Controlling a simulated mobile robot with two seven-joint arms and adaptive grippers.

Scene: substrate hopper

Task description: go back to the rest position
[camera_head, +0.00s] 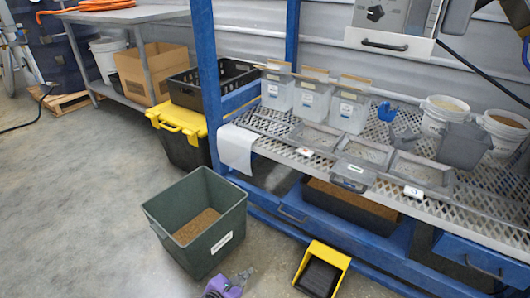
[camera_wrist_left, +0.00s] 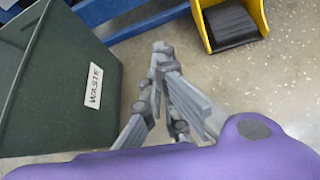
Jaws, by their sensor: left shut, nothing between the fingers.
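My left gripper (camera_head: 243,276) shows at the bottom of the head view, with its purple housing and grey fingers over the floor. In the left wrist view the left gripper (camera_wrist_left: 161,50) is shut and empty, its fingertips together. It is apart from the dark green waste bin (camera_head: 195,222), which stands to its left. The bin's wall and WASTE label also show in the left wrist view (camera_wrist_left: 45,80). My right gripper is in neither view.
A yellow and black scoop-like tray (camera_head: 322,270) lies on the floor to the right. The blue rack (camera_head: 207,75) carries a mesh shelf (camera_head: 440,205) with clear bins, trays and buckets. A yellow-lidded tote (camera_head: 178,120) stands behind the waste bin. Floor at left is clear.

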